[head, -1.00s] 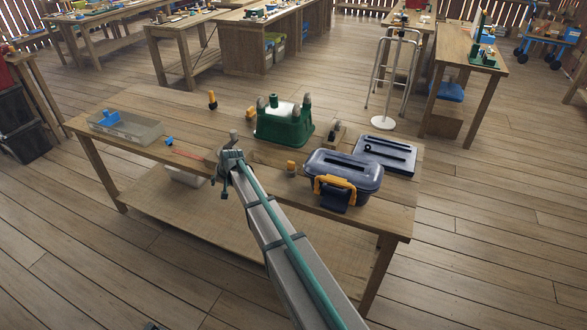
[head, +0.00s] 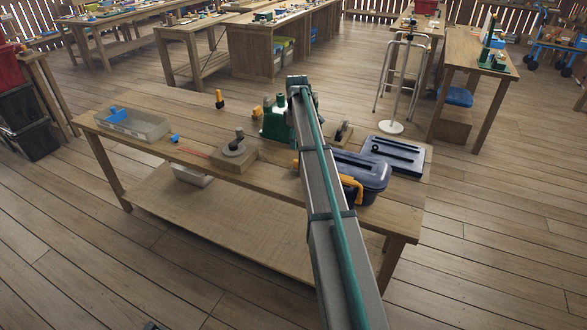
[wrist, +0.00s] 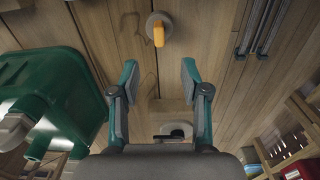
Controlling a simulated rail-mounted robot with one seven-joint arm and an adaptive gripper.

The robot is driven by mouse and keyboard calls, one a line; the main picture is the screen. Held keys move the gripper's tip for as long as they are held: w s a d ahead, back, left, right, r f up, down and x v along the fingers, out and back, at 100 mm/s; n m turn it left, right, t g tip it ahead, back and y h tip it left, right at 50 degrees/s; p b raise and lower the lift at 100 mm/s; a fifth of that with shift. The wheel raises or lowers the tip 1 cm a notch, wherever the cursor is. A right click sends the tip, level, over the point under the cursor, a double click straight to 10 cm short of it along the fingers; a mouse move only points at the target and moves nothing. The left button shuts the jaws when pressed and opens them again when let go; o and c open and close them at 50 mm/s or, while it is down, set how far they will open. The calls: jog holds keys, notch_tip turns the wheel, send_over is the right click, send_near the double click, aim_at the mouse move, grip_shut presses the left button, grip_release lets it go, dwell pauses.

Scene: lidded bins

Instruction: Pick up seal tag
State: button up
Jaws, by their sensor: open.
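A small blue piece (head: 175,138) with a thin red strip (head: 194,152) near it lies on the front left of the workbench. It may be the seal tag, but it is too small to be sure. My gripper (wrist: 158,80) is open and empty in the wrist view, with its two teal and grey fingers well apart. An orange upright piece on a round grey base (wrist: 158,32) is beyond the fingertips. In the head view the end of my arm is at the green bin, far to the right of the blue piece, and hides my fingers.
The green bin (wrist: 40,75) is left of my fingers in the wrist view. On the workbench (head: 150,98) are a grey tray (head: 150,128), a wooden block with a round grey fixture (head: 234,150), a dark blue lidded box (head: 365,172) and a dark flat lid (head: 393,152). The back left has free room.

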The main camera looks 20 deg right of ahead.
aim_at(297, 160)
jog(key=shift+s+d+f, duration=0.1)
jog(key=shift+s+d, duration=0.1)
jog(key=shift+d, duration=0.05)
jog(key=shift+f, duration=0.4)
jog(key=shift+w+a+f+p, duration=0.1)
jog(key=shift+f+p, duration=0.7)
jog(key=shift+f, duration=1.6)
jog(key=shift+w+f+p, duration=0.1)
jog(key=shift+f+p, duration=0.7)
jog(key=shift+f, duration=1.6)
grip_shut()
